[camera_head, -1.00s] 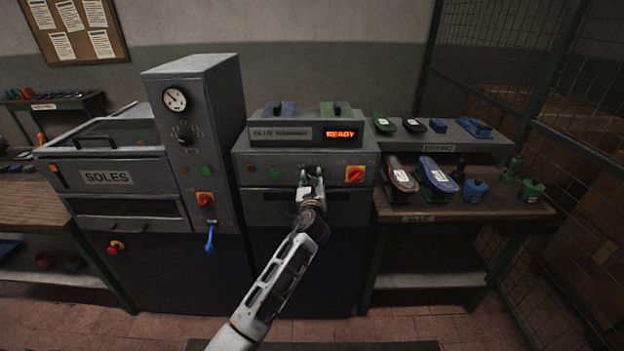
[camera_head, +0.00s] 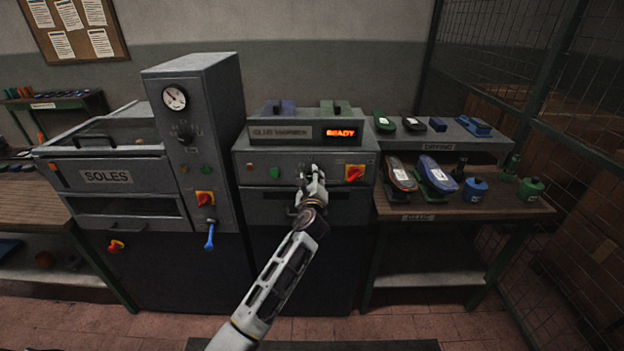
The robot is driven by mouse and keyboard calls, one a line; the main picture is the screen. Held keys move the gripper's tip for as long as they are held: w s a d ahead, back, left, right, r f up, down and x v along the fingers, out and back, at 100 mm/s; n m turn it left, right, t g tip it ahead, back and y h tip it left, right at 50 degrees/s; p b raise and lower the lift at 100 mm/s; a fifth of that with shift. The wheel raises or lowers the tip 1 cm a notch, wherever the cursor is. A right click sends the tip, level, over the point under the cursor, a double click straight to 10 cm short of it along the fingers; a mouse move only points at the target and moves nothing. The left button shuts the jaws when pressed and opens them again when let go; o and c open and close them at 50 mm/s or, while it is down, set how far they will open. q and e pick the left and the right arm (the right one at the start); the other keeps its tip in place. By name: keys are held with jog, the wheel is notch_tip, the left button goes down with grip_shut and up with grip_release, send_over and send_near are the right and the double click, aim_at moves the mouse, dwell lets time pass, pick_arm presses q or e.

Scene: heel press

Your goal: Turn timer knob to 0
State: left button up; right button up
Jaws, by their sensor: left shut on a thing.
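The glue warmer (camera_head: 262,206) is a grey machine in the middle with a lit READY display (camera_head: 341,133). My left gripper (camera_head: 312,170) is at the middle of its front panel, between a green button (camera_head: 275,172) and a red-and-yellow switch (camera_head: 354,173). It is shut on the timer knob, which its fingers hide almost wholly. The knob's pointer and scale cannot be read. My right gripper is not in view.
The SOLES machine (camera_head: 108,178) stands left, with a gauge (camera_head: 175,98), a dark knob (camera_head: 184,137) and a blue-handled lever (camera_head: 210,236). A shelf table (camera_head: 455,212) at right holds shoes and pots. A wire cage borders the right side.

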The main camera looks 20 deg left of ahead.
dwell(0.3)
pick_arm(q)
jog(key=o, duration=1)
jog(key=shift+o, duration=0.2)
jog(key=v, duration=1.2)
jog(key=shift+n, duration=0.3)
